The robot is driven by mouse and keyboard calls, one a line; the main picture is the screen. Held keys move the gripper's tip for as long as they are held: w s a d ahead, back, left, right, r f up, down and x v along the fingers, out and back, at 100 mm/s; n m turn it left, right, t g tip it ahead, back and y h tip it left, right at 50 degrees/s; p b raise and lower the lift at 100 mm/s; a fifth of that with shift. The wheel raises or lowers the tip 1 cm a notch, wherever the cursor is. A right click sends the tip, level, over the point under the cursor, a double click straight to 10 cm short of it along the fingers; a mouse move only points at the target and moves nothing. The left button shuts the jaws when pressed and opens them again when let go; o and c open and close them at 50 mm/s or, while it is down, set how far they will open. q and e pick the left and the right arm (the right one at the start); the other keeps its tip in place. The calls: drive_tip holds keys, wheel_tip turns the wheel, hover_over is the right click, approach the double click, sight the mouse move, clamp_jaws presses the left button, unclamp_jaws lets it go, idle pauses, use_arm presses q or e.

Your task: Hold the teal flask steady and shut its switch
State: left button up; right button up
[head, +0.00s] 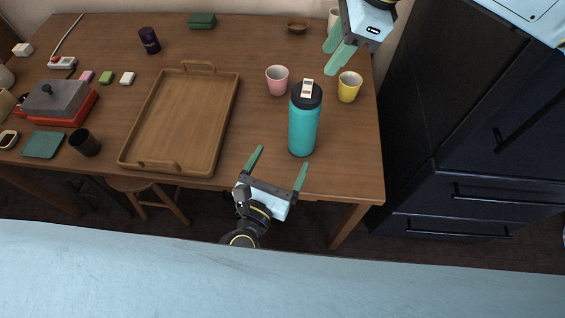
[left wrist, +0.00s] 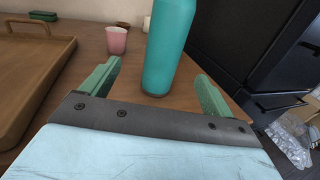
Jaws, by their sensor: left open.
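The teal flask (head: 303,127) stands upright near the front right of the wooden table. Its dark lid carries a pale rocker switch (head: 307,88) on top. In the left wrist view the flask's body (left wrist: 168,48) stands ahead, between the two fingers, with its top cut off. My left gripper (head: 281,162) is open and empty at the table's front edge, short of the flask and not touching it. My right gripper (head: 334,55) is above the table's back right, behind and above the flask; its two green fingers are apart, with nothing seen between them.
A pink cup (head: 277,80) stands behind the flask at left, and a yellow cup (head: 349,87) behind at right. A wooden tray (head: 230,115) lies to the left. Dark drawers (head: 480,190) stand right of the table (head: 349,150). The tabletop just around the flask's front is clear.

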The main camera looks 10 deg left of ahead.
sight(304, 121)
use_arm(q)
drive_tip(key=x, duration=0.8)
drive_tip(key=d+x, duration=0.1)
drive_tip(key=x, duration=0.4)
drive_tip(key=shift+c, duration=0.4)
